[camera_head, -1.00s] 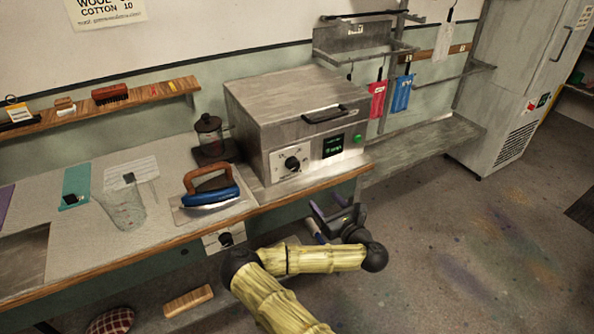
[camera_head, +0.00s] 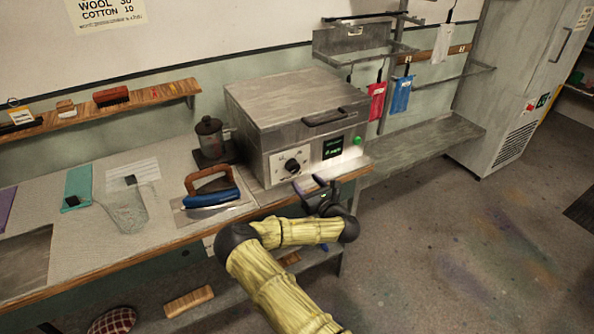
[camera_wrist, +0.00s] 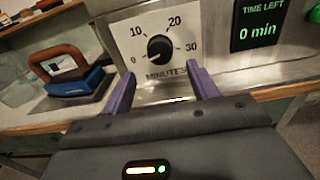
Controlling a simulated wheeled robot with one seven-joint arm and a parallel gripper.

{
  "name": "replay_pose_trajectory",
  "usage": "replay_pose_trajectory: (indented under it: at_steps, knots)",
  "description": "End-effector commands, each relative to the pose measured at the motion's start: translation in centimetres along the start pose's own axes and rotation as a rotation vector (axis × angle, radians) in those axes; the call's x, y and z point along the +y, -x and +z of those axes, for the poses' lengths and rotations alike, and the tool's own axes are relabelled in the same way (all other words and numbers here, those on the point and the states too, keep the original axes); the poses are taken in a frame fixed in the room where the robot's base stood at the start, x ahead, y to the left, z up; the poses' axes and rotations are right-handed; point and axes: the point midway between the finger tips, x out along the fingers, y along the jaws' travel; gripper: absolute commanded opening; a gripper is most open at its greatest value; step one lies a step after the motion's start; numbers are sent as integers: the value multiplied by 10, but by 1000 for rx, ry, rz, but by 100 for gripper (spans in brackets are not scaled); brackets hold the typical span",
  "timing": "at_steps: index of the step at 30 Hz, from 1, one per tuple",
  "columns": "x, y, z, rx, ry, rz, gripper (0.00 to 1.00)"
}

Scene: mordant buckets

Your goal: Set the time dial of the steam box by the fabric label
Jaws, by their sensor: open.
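The steam box (camera_head: 290,95) stands on the bench, lid shut. Its black time dial (camera_head: 292,166) shows large in the wrist view (camera_wrist: 160,48), on a white plate marked 0, 10, 20, 30 and MINUTES. A light mark on the knob appears to point towards 0. The green display (camera_wrist: 258,25) reads TIME LEFT 0 min. My gripper (camera_wrist: 163,82) is open and empty, its purple fingers just in front of and below the dial, apart from it. A wall sign (camera_head: 105,12) reads WOOL 30, COTTON 10. Red (camera_head: 377,103) and blue (camera_head: 400,95) tags hang right of the box; their writing is unreadable.
A blue iron with a wooden handle (camera_head: 211,192) sits left of the box. A dark lidded jar (camera_head: 209,138) and a clear beaker (camera_head: 127,208) stand on the bench. Floor to the right is clear.

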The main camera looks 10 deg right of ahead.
Motion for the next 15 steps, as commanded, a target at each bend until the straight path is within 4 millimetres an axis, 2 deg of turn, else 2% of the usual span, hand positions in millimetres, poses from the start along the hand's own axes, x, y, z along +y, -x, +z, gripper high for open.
replay_pose_trajectory:
  at_steps: [9,15]
  knots:
    - [0,-48,2,-1,-1,2,59]
    - [0,-64,1,0,0,-1,59]
